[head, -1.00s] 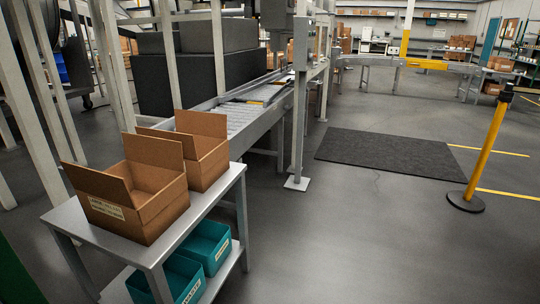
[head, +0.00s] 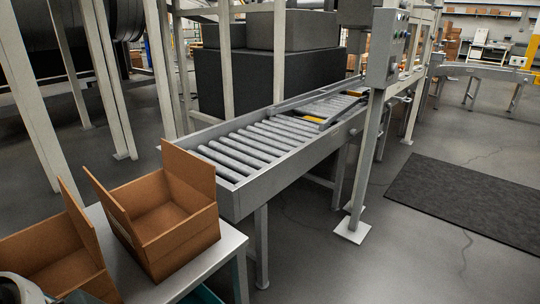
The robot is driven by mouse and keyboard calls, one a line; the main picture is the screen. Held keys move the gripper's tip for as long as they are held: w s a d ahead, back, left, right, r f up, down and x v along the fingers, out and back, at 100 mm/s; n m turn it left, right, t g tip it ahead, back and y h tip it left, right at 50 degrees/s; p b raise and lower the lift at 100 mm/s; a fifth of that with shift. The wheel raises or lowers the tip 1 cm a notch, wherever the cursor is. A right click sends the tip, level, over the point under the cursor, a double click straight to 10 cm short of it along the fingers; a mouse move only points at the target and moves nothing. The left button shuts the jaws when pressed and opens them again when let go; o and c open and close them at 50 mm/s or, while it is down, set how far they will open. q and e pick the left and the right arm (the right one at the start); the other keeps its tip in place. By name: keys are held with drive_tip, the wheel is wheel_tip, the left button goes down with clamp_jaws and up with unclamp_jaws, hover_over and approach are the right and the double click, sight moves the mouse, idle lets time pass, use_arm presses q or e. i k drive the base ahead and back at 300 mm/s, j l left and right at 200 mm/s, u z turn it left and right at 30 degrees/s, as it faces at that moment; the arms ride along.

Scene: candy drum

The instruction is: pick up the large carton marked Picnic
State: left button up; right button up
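Two open brown cartons stand on a grey metal table (head: 215,258) at the lower left. The nearer carton (head: 45,250) is cut off by the left edge, with its flaps up. The farther carton (head: 180,240) stands to its right, upright, with its flaps up and no contents visible inside. No readable marking shows on either one, so I cannot tell which is marked Picnic. A grey rounded part of my arm shows in the lower left corner, in front of the nearer carton. Neither gripper is in view.
A roller conveyor (head: 245,150) runs from behind the table to the back right. A post with a control box (head: 384,48) stands beside it. A teal bin (head: 203,295) shows below the tabletop. A dark mat (head: 470,195) lies on open floor at right.

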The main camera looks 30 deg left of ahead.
sight(174, 223)
drive_tip(key=i+j+u, duration=0.25)
drive_tip(key=u, duration=0.25)
drive_tip(key=i+j+u, duration=0.15)
drive_tip(key=i+u, duration=0.15)
drive_tip(key=u, duration=0.15)
drive_tip(key=i+u, duration=0.3)
drive_tip(key=u, duration=0.2)
drive_tip(key=i+l+u, duration=0.1)
drive_tip(key=i+u, duration=0.2)
drive_tip(key=u, duration=0.15)
drive_tip(key=i+l+u, duration=0.2)
drive_tip(key=u, duration=0.3)
drive_tip(key=i+j+u, duration=0.1)
drive_tip(key=i+u, duration=0.15)
drive_tip(key=i, duration=0.3)
drive_tip(key=i+u, duration=0.25)
drive_tip(key=i, duration=0.3)
drive_tip(key=i+l+u, duration=0.1)
drive_tip(key=i+u, duration=0.15)
drive_tip(key=i, duration=0.3)
drive_tip(key=i+l+u, duration=0.25)
drive_tip(key=i, duration=0.3)
drive_tip(key=z, duration=0.45)
drive_tip(key=i+j+z, duration=0.1)
drive_tip(key=z, duration=0.8)
drive_tip(key=j+z, duration=0.15)
drive_tip(key=z, duration=0.25)
drive_tip(key=i+j+z, duration=0.1)
drive_tip(key=z, duration=3.75)
